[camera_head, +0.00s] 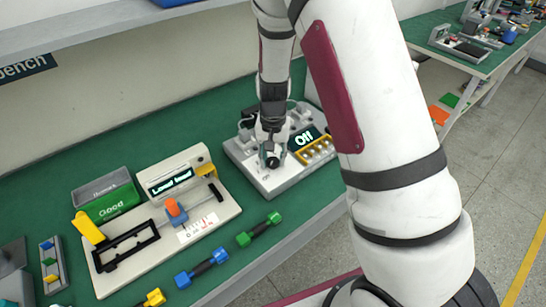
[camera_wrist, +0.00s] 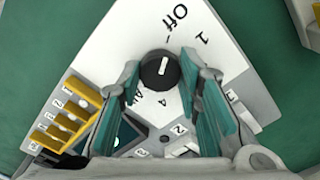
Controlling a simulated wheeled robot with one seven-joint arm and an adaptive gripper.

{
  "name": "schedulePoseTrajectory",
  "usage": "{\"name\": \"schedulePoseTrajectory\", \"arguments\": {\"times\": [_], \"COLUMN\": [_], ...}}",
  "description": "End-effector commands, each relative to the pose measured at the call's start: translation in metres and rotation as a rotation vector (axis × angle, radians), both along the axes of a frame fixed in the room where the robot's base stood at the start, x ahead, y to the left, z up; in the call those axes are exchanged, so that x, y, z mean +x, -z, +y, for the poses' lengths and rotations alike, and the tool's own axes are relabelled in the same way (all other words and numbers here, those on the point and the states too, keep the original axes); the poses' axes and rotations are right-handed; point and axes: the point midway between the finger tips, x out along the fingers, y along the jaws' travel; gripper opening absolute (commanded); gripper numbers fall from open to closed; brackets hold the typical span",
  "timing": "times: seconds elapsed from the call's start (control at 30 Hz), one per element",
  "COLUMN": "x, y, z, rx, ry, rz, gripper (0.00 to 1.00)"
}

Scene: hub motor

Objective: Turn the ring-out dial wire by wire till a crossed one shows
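The ring-out tester (camera_head: 262,181) is a light grey box on the green bench, and its lit display (camera_head: 304,139) reads "Off". Its dial (camera_wrist: 160,71) is a round black knob whose white mark points up toward the "Off" label; labels "1" and "4" also show around it. My gripper (camera_wrist: 159,80) is open, its two teal-padded fingers on either side of the dial. I cannot tell whether either finger touches it. In the head view my gripper (camera_head: 271,157) is low over the tester and hides the dial.
Yellow numbered blocks (camera_wrist: 68,121) line one side of the tester. To the left, a pale fixture (camera_head: 222,207) has a display reading "Load lead". Green (camera_head: 259,230), blue (camera_head: 202,268) and yellow (camera_head: 151,299) leads lie in front. A green "Good" bin (camera_head: 111,205) stands behind.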

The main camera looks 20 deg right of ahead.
Motion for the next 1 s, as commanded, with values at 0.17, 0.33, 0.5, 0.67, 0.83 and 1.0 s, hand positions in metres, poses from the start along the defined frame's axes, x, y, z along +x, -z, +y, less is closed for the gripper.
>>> {"name": "schedulePoseTrajectory", "arguments": {"times": [0.17,0.33,0.5,0.67,0.83,1.0], "x": [0.0000,0.0000,0.0000,-0.0001,-0.0004,-0.0004], "y": [0.0000,-0.0001,-0.0004,-0.0007,-0.0004,-0.0005], "z": [0.0001,0.0002,0.0004,0.0005,0.0006,0.0003], "rx": [0.000,0.000,0.000,0.000,-0.001,-0.001], "ry": [0.000,0.018,0.085,0.194,0.331,0.464], "rz": [0.000,0.000,0.000,-0.001,0.000,0.000], "gripper": [0.04,0.04,0.04,0.04,0.04,0.04]}}
